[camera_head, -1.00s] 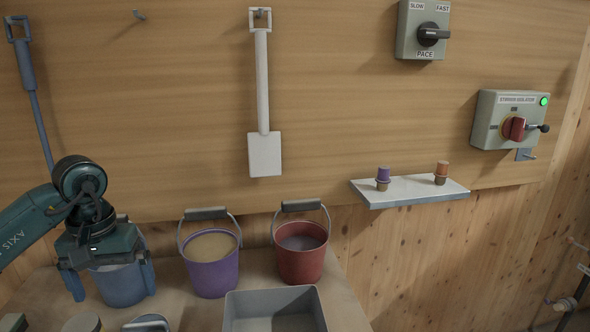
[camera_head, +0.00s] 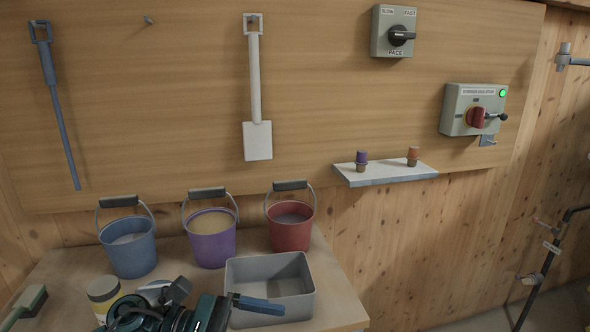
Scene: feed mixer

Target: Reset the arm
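My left gripper (camera_head: 258,305) is low in the head view, in front of the buckets, with its arm entering from the bottom left. It points right, and a blue-grey finger lies across the view of the grey tray's (camera_head: 313,290) front left part. It is seen nearly edge-on, so I cannot tell the gap between the fingers or whether it touches the tray. No held object shows. My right gripper is not in view.
Blue (camera_head: 130,252), purple (camera_head: 210,247) and red (camera_head: 290,233) buckets stand behind the tray. A jar (camera_head: 103,291) and a brush-like tool (camera_head: 30,299) are at the left. A blue tool (camera_head: 61,110) and white shovel (camera_head: 257,140) hang above. A shelf (camera_head: 385,175) and switch boxes are right.

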